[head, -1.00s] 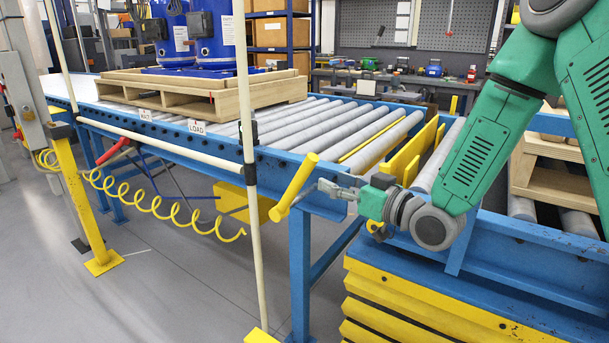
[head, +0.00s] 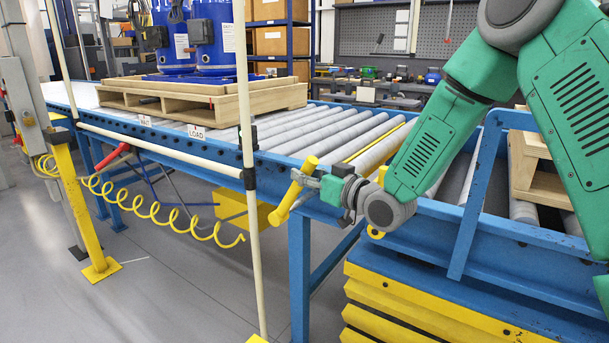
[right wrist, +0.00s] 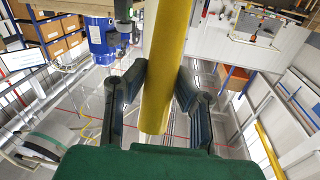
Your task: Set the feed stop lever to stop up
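The feed stop lever is a yellow bar (head: 292,195) at the near edge of the blue roller conveyor, tilted with its top to the right. In the right wrist view the yellow bar (right wrist: 166,70) runs between the two dark fingers. My right gripper (head: 306,180) is at the upper part of the bar, one finger on each side. The fingertips lie close against the bar's edges; whether they press on it I cannot tell. My left gripper is in neither view.
A wooden pallet (head: 200,104) with blue compressors (head: 213,40) stands on the rollers behind LOAD and WAIT labels. A pale upright post (head: 248,150) and a coiled yellow hose (head: 150,215) are left of the lever. A blue frame (head: 470,215) is to the right.

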